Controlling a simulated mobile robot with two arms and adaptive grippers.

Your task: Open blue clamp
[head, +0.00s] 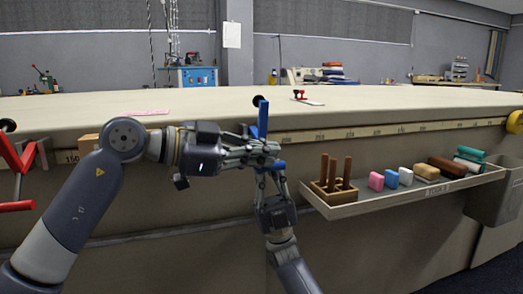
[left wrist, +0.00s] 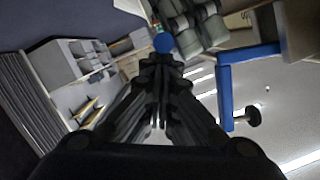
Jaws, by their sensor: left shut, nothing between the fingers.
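The blue clamp (head: 263,118) sits on the front edge of the table, its upright bar standing above the tabletop. A lower blue part shows just below the edge, partly hidden by my grippers. My left gripper (head: 272,152) is shut and empty, in front of the clamp. In the left wrist view, the clamp's blue frame (left wrist: 226,92) is right of the closed fingers (left wrist: 163,62), with a dark round pad at its end. A round blue end (left wrist: 164,43) shows just beyond the fingertips. My right gripper (head: 268,180) comes from below, close under the left one; its fingers are partly hidden.
A red clamp (head: 18,170) hangs on the table edge at the left. A side tray (head: 345,209) at the right holds a wooden peg block (head: 333,190) and several coloured blocks. The long tabletop (head: 200,101) is mostly clear, with a small red tool (head: 300,95) farther back.

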